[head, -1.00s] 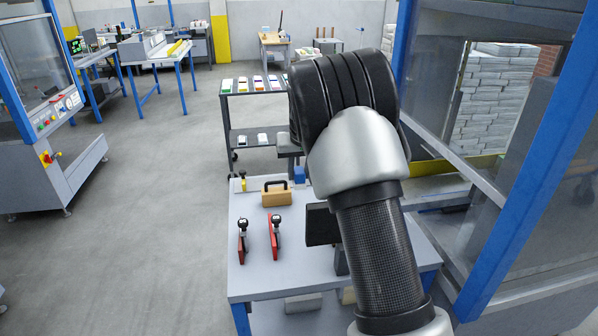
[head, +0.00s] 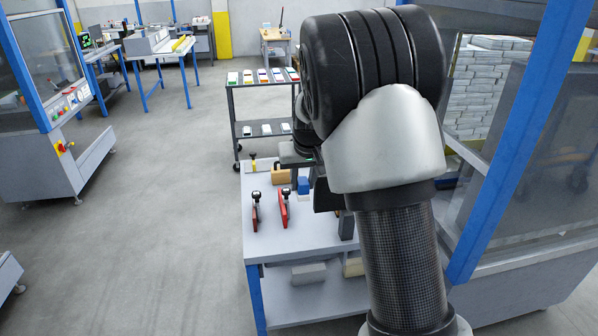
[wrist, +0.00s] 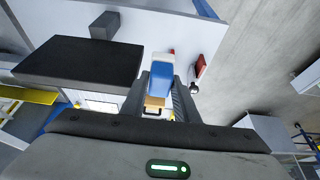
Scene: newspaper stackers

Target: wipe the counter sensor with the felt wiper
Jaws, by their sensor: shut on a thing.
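My gripper (wrist: 166,90) is shut on a blue block with a pale end, which I take to be the felt wiper (wrist: 161,74). In the head view the blue block (head: 303,185) shows above the near table, with my gripper partly hidden behind my arm. I cannot tell whether it touches anything below. I cannot identify the counter sensor with certainty. A dark slab (wrist: 80,62) lies beside my gripper in the wrist view, and it also shows beside my arm in the head view (head: 325,197).
The near table (head: 265,232) holds two red tools with black knobs (head: 256,212), a tan block (head: 281,176) and a grey block (head: 347,226). A cart (head: 262,84) stands behind. A blue-framed machine (head: 512,150) is close on the right.

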